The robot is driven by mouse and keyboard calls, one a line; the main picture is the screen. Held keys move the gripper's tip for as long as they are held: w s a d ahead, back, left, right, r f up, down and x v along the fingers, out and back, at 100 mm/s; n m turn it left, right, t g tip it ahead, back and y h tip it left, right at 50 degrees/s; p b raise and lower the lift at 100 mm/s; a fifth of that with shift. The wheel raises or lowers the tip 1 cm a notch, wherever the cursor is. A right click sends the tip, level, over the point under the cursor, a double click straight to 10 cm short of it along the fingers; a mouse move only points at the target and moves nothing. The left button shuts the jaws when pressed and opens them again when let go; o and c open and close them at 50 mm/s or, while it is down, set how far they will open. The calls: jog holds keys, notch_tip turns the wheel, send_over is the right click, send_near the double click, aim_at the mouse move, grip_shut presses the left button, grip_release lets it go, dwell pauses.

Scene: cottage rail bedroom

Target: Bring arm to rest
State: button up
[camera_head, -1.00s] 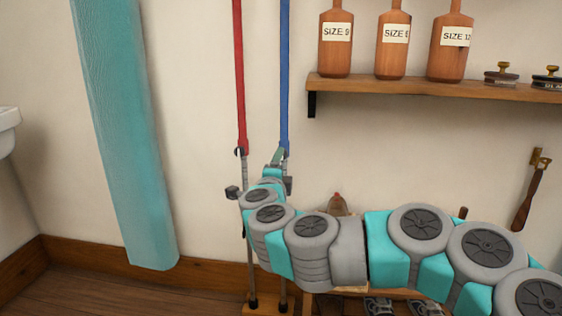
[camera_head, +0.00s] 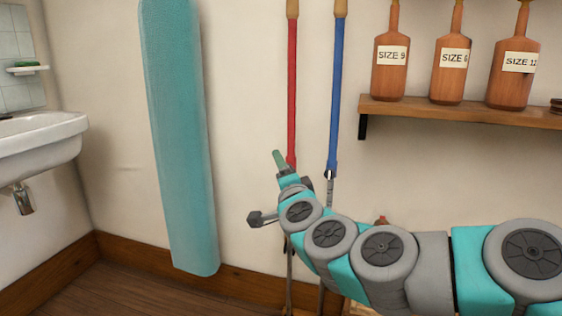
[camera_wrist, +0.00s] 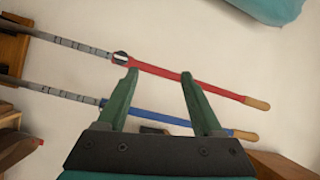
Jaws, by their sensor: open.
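My gripper (camera_head: 279,160) is at the end of my arm, which reaches in from the lower right in the head view. It is in front of the wall, beside the lower end of a red-handled rod (camera_head: 292,95) and left of a blue-handled rod (camera_head: 337,95). In the wrist view my gripper (camera_wrist: 159,75) has its two green fingers spread apart with nothing between them. The red rod passes behind the fingertips there, and the blue rod lies behind the gap lower down. I cannot tell how far the fingers are from the rods.
A tall teal board (camera_head: 180,140) leans on the wall to the left. A white sink (camera_head: 40,145) is at the far left. The wall between board and sink is bare.

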jog(key=s+a+f+n+g+y+p, duration=0.2)
jog(key=s+a+n+g+y, duration=0.25)
jog(key=s+a+n, duration=0.2)
jog(key=s+f+n+g, duration=0.5)
jog(key=s+f, duration=0.2)
jog(key=s, duration=0.1)
jog(key=s+d+f+g+h+p, duration=0.2)
jog(key=s+d+f+g+h, duration=0.2)
jog(key=s+d, duration=0.6)
jog(key=s+d+f+n+g+h+p, duration=0.1)
jog(key=s+d+f+g, duration=0.5)
jog(key=s, duration=1.1)
jog(key=d+g+h+p, duration=0.1)
jog(key=d+h, duration=0.1)
jog(key=d, duration=0.2)
jog(key=shift+h, duration=0.35)
